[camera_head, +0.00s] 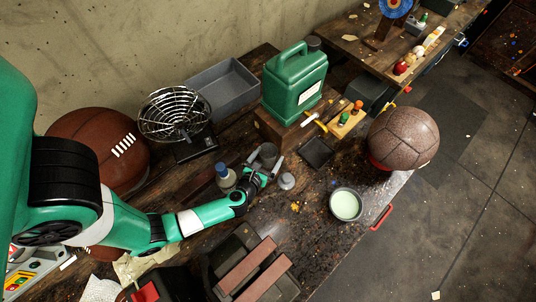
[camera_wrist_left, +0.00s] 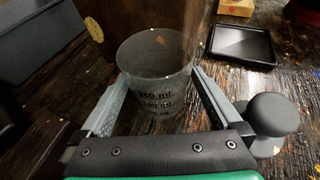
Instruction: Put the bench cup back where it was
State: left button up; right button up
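The bench cup, a clear measuring cup with volume marks, stands upright on the dark wooden bench in the left wrist view (camera_wrist_left: 155,85). It also shows small and dark in the head view (camera_head: 268,153). My left gripper (camera_head: 265,160) is low over the bench, with one finger on each side of the cup. In the left wrist view the fingers (camera_wrist_left: 162,72) are spread around it, their tips near its sides; firm contact does not show. My right gripper is not in view.
A blue-capped bottle (camera_head: 225,176) stands left of the gripper and a grey knob-topped piece (camera_head: 287,181) right. A black tray (camera_head: 317,152) lies behind, below a green jug (camera_head: 294,82). A bowl of pale green liquid (camera_head: 345,204) and a ball (camera_head: 403,137) are further right.

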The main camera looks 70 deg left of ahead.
aim_at(272, 147)
pick_arm(q)
jog(key=shift+s+d+r+p, duration=0.15)
jog(key=shift+r+p, duration=0.6)
jog(key=shift+r, duration=0.4)
jog(key=shift+s+d+r+p, duration=0.15)
jog(key=shift+r+p, duration=0.55)
jog(key=shift+r, duration=0.4)
jog(key=w+r+p+v, duration=0.1)
jog(key=r+p+v, duration=0.1)
jog(key=v, duration=1.3)
jog(key=shift+r, duration=0.45)
